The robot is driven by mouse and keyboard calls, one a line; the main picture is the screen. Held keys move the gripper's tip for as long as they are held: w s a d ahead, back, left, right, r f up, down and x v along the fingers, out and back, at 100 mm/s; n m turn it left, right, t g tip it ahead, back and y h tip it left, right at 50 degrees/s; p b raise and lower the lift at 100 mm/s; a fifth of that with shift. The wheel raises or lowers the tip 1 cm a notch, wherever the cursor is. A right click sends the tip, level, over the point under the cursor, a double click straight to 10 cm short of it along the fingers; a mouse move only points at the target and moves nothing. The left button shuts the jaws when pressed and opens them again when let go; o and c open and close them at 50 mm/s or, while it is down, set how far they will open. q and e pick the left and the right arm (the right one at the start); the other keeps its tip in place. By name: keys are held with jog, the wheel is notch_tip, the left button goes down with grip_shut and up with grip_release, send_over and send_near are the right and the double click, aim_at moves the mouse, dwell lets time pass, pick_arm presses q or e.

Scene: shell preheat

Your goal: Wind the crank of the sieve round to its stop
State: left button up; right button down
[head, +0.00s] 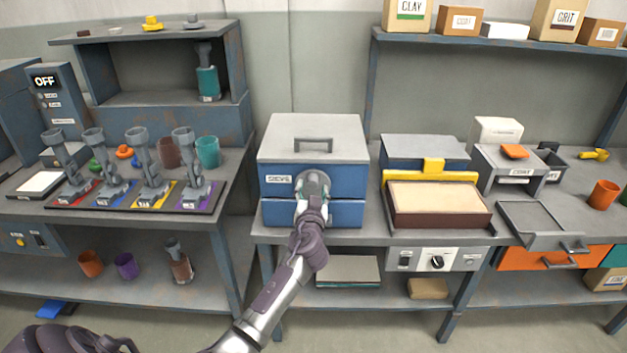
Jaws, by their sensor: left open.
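The sieve (338,182) is a blue box with a grey lid and a dark top handle, labelled on its front, on the middle bench. My left gripper (314,182) is at the middle of the sieve's front face, with its arm reaching up from below. It is open. The crank cannot be made out; the gripper and wrist cover the middle of the front, where a rounded grey part shows. Whether the gripper touches it, I cannot tell. My right gripper is not in view.
Right of the sieve stands a tray (397,221) of pale material with a yellow bar (432,177) behind it. A control panel (437,260) with a knob is below. On the left bench, several grey tools stand on a coloured rack (112,207). A cabinet shows OFF (45,82).

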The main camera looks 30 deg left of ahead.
aim_at(312, 185)
pick_arm(q)
jog(key=shift+x, duration=2.1)
jog(key=shift+f, duration=0.1)
grip_shut()
